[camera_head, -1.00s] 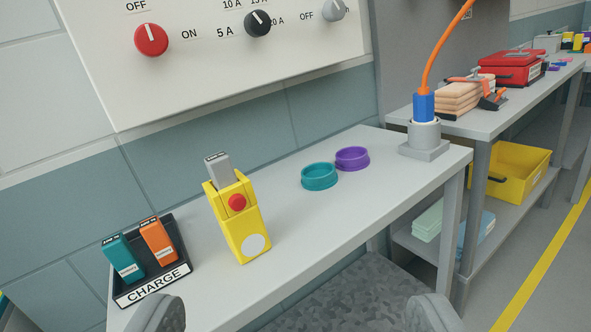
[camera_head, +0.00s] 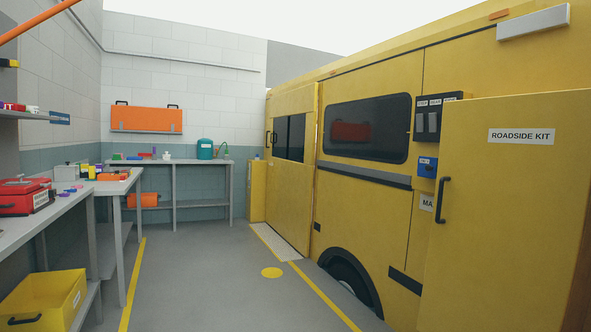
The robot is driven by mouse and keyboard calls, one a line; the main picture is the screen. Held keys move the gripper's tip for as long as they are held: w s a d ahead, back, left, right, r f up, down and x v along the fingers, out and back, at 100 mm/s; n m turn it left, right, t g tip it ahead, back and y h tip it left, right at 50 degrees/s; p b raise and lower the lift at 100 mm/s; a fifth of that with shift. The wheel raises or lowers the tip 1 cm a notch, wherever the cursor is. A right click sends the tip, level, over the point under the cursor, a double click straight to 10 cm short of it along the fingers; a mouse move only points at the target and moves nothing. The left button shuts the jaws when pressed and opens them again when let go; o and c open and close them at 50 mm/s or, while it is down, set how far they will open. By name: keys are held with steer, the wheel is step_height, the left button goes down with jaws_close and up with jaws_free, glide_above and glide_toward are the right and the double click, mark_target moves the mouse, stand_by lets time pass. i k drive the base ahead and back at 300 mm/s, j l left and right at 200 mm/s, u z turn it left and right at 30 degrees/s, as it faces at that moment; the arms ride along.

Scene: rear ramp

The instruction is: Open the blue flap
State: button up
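A small blue panel (camera_head: 427,167) with a dark mark on it is on the side of the yellow vehicle (camera_head: 365,190), right of the dark window. It looks like the blue flap, and it appears closed, though it is small and far off. A dark rack with white labels (camera_head: 436,117) is just above it, and a white label starting "MA" (camera_head: 427,202) is below it. My gripper is not in view.
A yellow door marked ROADSIDE KIT (camera_head: 505,215), with a black handle (camera_head: 442,200), stands at near right and partly covers the vehicle side. Benches (camera_head: 60,215) line the left, with a yellow bin (camera_head: 45,300) below. The grey floor (camera_head: 205,285) between is clear.

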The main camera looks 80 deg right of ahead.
mark_target(427, 167)
steer(key=z, duration=3.15)
steer(key=i+j, duration=1.1)
steer(key=i+j+u, duration=0.1)
steer(key=i+j, duration=1)
steer(key=i+l, duration=0.05)
steer(key=i, duration=0.05)
